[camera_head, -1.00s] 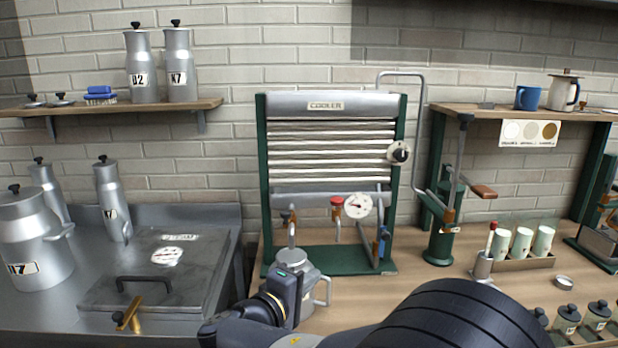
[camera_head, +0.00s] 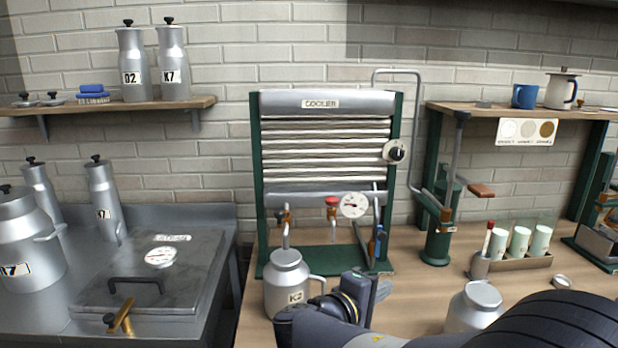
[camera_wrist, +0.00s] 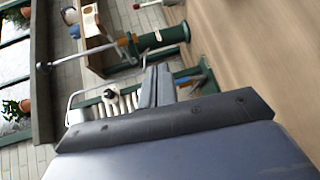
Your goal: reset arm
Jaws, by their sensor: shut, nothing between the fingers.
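My gripper (camera_head: 382,288) is low in the head view, over the wooden counter and just right of a grey metal can (camera_head: 286,283) labelled K2. In the wrist view, the two dark fingers of my gripper (camera_wrist: 156,84) lie together with nothing between them. My arm reaches in from the lower right and covers part of the counter's front.
The green-framed cooler (camera_head: 325,103) stands behind the K2 can. Another grey can (camera_head: 475,306) stands partly behind my arm. A green hand pump (camera_head: 437,240) and a rack of pale cups (camera_head: 520,242) are to the right. A metal vat (camera_head: 150,285) is left.

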